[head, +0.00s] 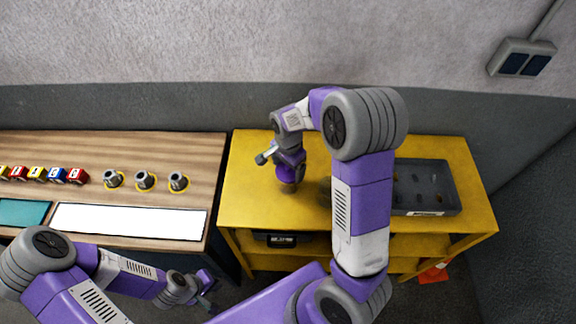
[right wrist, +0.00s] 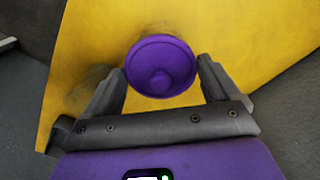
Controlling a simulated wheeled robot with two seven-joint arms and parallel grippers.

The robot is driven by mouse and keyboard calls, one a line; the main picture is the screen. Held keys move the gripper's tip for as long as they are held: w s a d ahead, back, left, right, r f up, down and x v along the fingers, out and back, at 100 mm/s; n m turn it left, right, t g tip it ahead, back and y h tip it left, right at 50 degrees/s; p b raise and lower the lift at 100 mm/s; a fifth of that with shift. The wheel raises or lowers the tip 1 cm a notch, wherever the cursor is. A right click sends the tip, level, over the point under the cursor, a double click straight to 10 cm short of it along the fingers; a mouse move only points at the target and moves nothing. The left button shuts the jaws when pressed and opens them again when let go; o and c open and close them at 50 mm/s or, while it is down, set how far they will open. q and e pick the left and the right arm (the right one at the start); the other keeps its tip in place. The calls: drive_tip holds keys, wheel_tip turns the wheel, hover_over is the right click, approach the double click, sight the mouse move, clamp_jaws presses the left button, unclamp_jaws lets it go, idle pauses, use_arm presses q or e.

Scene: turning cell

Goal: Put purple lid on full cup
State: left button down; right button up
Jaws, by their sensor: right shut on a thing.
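The purple lid (right wrist: 160,80) is round with a raised centre and sits between the fingertips of my right gripper (right wrist: 160,66), which is shut on it. In the head view the lid (head: 287,175) is above the yellow table, left of my right forearm. A brownish patch shows just below it; I cannot tell whether this is a cup or a shadow. A dull rounded shape (right wrist: 82,92) lies partly behind the left finger in the right wrist view; I cannot make out whether it is a cup. My left gripper (head: 207,287) is low in front of the wooden table; its fingers are too small to read.
The yellow table (head: 245,205) carries a grey tray (head: 440,208) with dark small things at the right. The wooden table (head: 110,150) at the left holds several coloured blocks (head: 55,174), grey metal parts (head: 145,180) and a white panel (head: 130,221).

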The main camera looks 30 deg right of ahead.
drive_tip(key=o, duration=0.7)
drive_tip(key=shift+o, duration=0.2)
drive_tip(key=shift+r, duration=0.15)
drive_tip(key=shift+r+p, duration=3)
drive_tip(key=shift+r, duration=0.4)
drive_tip(key=shift+c, duration=0.2)
clamp_jaws()
